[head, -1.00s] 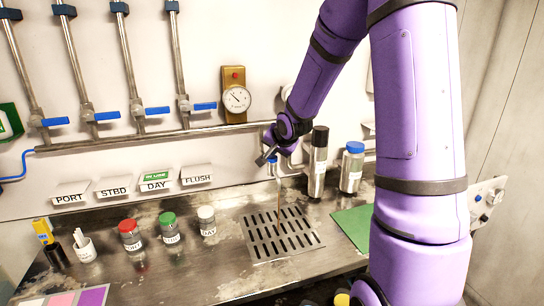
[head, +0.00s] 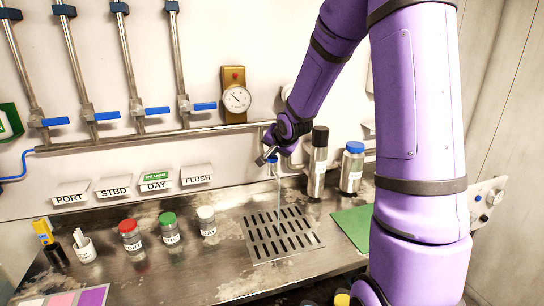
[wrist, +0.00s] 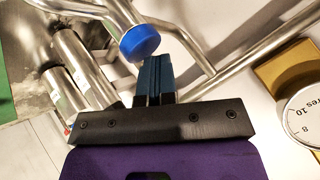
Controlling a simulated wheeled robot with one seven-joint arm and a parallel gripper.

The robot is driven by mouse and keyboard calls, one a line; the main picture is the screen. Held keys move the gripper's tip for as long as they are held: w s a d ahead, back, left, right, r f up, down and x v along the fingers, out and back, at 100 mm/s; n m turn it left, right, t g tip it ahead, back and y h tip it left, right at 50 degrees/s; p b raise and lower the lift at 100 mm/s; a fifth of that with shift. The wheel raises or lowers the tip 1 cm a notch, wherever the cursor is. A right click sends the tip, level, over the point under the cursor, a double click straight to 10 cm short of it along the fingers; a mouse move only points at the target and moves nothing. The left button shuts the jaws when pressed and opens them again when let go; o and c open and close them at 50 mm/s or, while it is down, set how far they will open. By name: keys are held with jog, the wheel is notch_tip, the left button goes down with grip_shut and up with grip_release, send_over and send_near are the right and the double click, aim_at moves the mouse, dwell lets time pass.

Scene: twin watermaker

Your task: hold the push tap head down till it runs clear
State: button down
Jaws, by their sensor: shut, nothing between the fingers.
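The push tap has a blue round head (wrist: 139,42) on a bent steel pipe in the wrist view. In the head view, only a bit of the blue head (head: 272,160) shows under my gripper (head: 264,157). My gripper's dark fingers (wrist: 155,68) are shut, empty, and lie against or right beside the blue head; exact contact is hard to see. A thin stream of water (head: 279,195) runs from the tap. It looks clear and pale and falls onto the slotted drain grate (head: 250,238).
A black-capped steel bottle (head: 318,165) and a blue-capped one (head: 352,168) stand right of the tap. Jars with red (head: 129,233), green (head: 170,227) and white (head: 207,220) lids stand left of the grate. A pressure gauge (head: 237,99) and pipes line the wall behind.

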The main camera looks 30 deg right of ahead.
aim_at(273, 158)
jog(key=shift+r, duration=0.95)
jog(key=shift+d+r, duration=0.1)
jog(key=shift+r, duration=2.4)
jog(key=s+a+r+n+g, duration=0.1)
jog(key=s+a+r+n, duration=0.15)
jog(key=s+a, duration=0.2)
jog(key=s+a+r+n+h, duration=0.1)
jog(key=s+a+r, duration=0.2)
jog(key=s, duration=0.3)
jog(key=s+a+r+n+g, duration=0.1)
jog(key=s+a+r+n, duration=0.15)
jog(key=s, duration=0.25)
jog(key=s+a+n+g+y, duration=0.1)
jog(key=s+a+n, duration=0.1)
jog(key=s, duration=0.7)
jog(key=s+a+n+y, duration=0.1)
jog(key=s+a+n, duration=0.2)
jog(key=s, duration=0.6)
jog(key=shift+s+a+r+g+y, duration=0.3)
jog(key=shift+a+r+g, duration=0.1)
jog(key=shift+a, duration=0.1)
